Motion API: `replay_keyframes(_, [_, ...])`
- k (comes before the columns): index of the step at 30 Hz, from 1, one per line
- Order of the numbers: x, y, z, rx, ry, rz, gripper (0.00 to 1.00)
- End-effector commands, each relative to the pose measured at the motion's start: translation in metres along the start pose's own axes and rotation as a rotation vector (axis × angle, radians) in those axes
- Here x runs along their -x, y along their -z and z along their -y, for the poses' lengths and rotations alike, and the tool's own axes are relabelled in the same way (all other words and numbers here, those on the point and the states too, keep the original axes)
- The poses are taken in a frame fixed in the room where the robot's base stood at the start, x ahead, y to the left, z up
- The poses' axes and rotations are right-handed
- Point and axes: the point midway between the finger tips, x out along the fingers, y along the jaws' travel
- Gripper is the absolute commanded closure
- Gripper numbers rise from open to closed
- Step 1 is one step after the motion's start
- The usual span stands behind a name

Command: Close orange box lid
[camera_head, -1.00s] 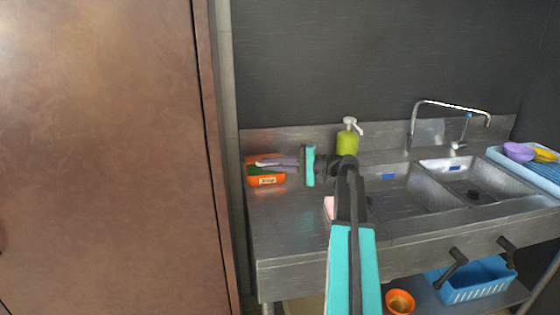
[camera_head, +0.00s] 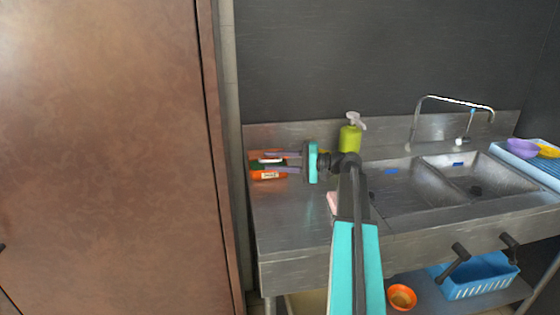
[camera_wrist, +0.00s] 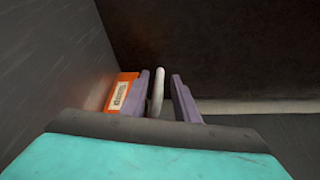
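The orange box (camera_head: 268,175) stands at the left end of the steel counter, with a white label on its front and something dark green inside. More orange shows behind and above it, with a white strip beside it; I cannot tell clearly how the lid stands. In the wrist view the orange box (camera_wrist: 122,94) is left of the fingers. My gripper (camera_head: 268,161) reaches left over the box, its two purple fingers apart. In the wrist view my gripper (camera_wrist: 163,85) has a white curved piece (camera_wrist: 157,92) between its fingers, nearer the left one.
A green soap bottle (camera_head: 350,134) stands behind my wrist. A pink item (camera_head: 332,202) lies beside my arm. Double sinks (camera_head: 405,188) with a tap are to the right. A tall brown panel (camera_head: 110,150) is close on the left. The counter front left is clear.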

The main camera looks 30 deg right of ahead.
Motion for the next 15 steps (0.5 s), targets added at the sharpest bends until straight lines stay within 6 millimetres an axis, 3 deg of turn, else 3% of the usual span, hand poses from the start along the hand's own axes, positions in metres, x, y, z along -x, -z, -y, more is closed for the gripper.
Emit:
replay_keyframes(8, [0.007, 0.001, 0.000, 0.000, 0.000, -0.002, 0.72])
replay_keyframes(15, [0.035, 0.001, -0.001, 0.000, 0.000, -0.004, 0.72])
